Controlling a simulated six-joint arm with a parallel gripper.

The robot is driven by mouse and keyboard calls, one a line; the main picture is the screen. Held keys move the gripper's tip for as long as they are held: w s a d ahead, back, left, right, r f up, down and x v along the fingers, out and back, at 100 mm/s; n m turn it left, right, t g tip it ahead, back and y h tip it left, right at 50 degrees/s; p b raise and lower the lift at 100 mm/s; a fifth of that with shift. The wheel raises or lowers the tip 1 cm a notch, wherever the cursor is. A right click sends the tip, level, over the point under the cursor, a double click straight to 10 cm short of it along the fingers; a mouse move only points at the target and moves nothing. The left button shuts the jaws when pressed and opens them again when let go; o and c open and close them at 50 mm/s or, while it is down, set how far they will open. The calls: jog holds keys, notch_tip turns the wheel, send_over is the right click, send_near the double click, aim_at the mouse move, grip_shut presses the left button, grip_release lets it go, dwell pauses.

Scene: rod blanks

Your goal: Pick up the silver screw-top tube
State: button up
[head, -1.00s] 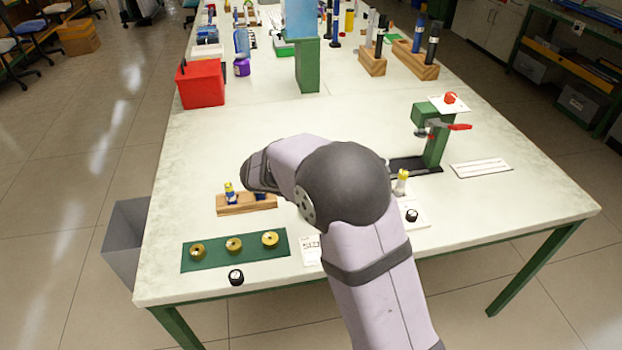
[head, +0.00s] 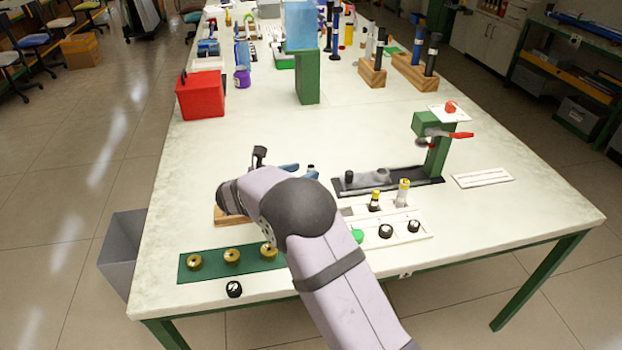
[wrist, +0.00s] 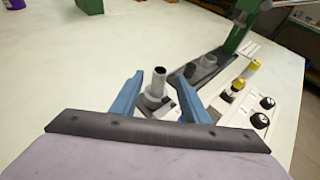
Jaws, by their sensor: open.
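A grey, silvery upright tube (wrist: 158,84) with a dark top stands on a wider grey base in the wrist view. I take it for the silver screw-top tube. My gripper (wrist: 158,75) is open, with one blue finger on each side of the tube. The fingers look apart from it, and I cannot tell exactly how deep it sits between them. My arm hides most of that area.
A dark tray (head: 420,180) under the green press (head: 436,155) lies right of the gripper. A white panel (head: 410,236) with knobs is nearer. A wooden block (head: 226,216) and green mat (head: 208,274) lie left. A red box (head: 203,95) stands farther back.

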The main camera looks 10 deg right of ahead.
jog(key=shift+p+x, duration=0.65)
jog(key=shift+x, duration=1.9)
jog(key=shift+a+f, duration=0.1)
jog(key=shift+f, duration=0.05)
jog(key=shift+c, duration=0.2)
grip_shut()
